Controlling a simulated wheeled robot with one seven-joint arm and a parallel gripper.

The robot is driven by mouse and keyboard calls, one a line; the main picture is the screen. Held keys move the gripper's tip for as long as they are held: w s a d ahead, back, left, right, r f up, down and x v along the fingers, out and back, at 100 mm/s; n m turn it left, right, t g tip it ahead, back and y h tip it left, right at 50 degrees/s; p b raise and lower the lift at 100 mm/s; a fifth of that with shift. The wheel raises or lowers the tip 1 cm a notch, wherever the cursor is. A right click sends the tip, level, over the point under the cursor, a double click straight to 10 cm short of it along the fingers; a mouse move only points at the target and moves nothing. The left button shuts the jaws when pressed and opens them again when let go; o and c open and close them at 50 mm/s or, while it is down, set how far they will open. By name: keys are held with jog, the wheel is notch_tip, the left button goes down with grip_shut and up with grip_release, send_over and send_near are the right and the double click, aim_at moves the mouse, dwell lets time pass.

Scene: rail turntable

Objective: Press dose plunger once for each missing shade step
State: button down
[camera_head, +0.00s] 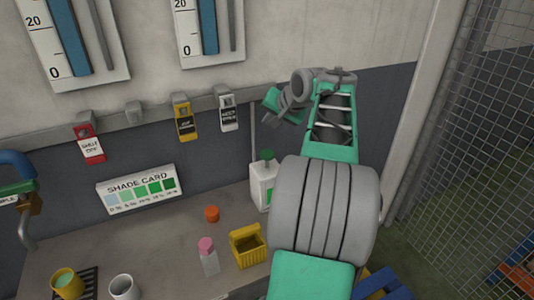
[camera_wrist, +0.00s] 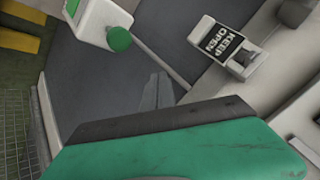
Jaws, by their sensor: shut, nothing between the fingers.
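The shade card (camera_head: 138,189) leans at the back of the counter. Its row of swatches runs from pale blue to dark green, with small print below. A white dispenser bottle (camera_head: 262,186) with a round green top (camera_head: 267,155) stands at the back right; I take this top for the dose plunger. The bottle (camera_wrist: 98,18) and its green top (camera_wrist: 119,39) also show in the wrist view, apart from my gripper. My gripper (camera_head: 283,105) is shut and empty, raised above the bottle near the wall rail. My arm partly hides the bottle's right side.
On the counter (camera_head: 165,240) are a yellow cup (camera_head: 66,284), a pale cup (camera_head: 124,288), a pink-capped bottle (camera_head: 208,257), an orange cap (camera_head: 211,214) and a yellow bin (camera_head: 246,247). Red, yellow and "keep open" tags (camera_head: 228,113) hang on the rail. Mesh fencing (camera_head: 480,150) stands right.

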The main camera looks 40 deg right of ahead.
jog(key=b, duration=0.7)
send_over(268, 154)
jog(key=f, duration=0.8)
jog(key=shift+s, duration=0.2)
jog(key=shift+f, duration=0.4)
jog(key=shift+f+b, duration=0.1)
jog(key=shift+b, duration=0.2)
dwell(0.4)
jog(key=shift+f, duration=0.3)
jog(key=shift+s+f+b, duration=0.1)
jog(key=shift+f+b, duration=0.9)
jog(key=shift+f, duration=0.5)
dwell(1.2)
jog(key=shift+r+p, duration=1.5)
jog(key=shift+r, duration=0.35)
